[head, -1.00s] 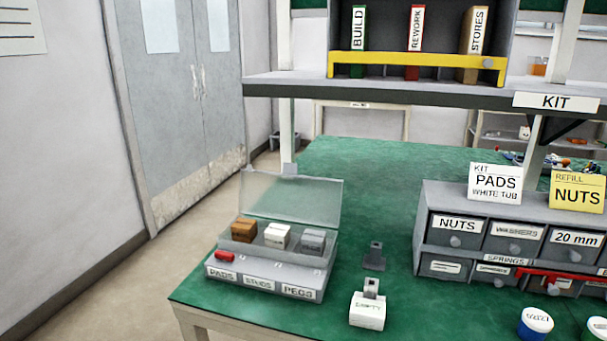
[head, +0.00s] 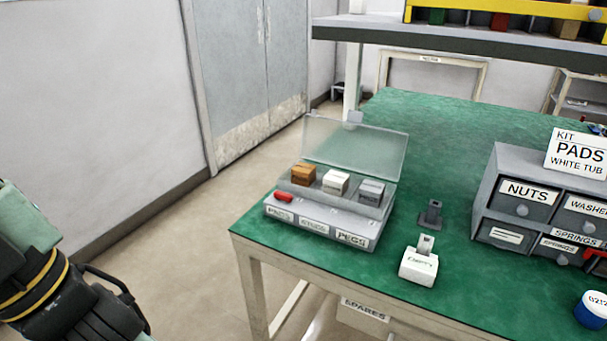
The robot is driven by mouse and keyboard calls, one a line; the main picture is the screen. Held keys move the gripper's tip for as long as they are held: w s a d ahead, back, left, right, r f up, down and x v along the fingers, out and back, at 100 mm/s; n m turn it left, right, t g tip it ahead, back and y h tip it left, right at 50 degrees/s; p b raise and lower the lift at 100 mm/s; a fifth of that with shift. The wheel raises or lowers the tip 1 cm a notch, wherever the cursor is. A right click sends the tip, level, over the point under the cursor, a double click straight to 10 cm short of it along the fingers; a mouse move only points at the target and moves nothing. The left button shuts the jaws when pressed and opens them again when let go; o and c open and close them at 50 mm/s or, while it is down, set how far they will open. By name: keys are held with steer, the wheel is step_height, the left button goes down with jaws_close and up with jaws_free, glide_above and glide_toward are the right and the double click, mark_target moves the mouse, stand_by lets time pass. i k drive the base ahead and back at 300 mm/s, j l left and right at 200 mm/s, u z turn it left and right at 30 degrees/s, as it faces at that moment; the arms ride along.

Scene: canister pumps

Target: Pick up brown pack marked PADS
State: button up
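The brown pack (head: 304,175) is a small box in the left compartment of a grey case (head: 372,226) with its clear lid (head: 355,145) raised. The case stands at the table's left corner. The left front label appears to read PADS; no marking is legible on the pack itself. A white pack (head: 336,182) and a grey pack (head: 371,191) stand to its right. My gripper (head: 115,300) is partly in view at the lower left, off the table and well apart from the case. Its fingers are partly cut off, so its opening is unclear.
Floor lies between my arm and the table (head: 470,300).

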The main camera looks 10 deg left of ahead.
mark_target(304, 175)
steer(key=u, duration=1.05)
steer(key=l, duration=0.75)
steer(key=k+l+u, duration=0.1)
steer(key=l, duration=0.6)
steer(key=k+l, duration=0.15)
steer(key=l, duration=0.55)
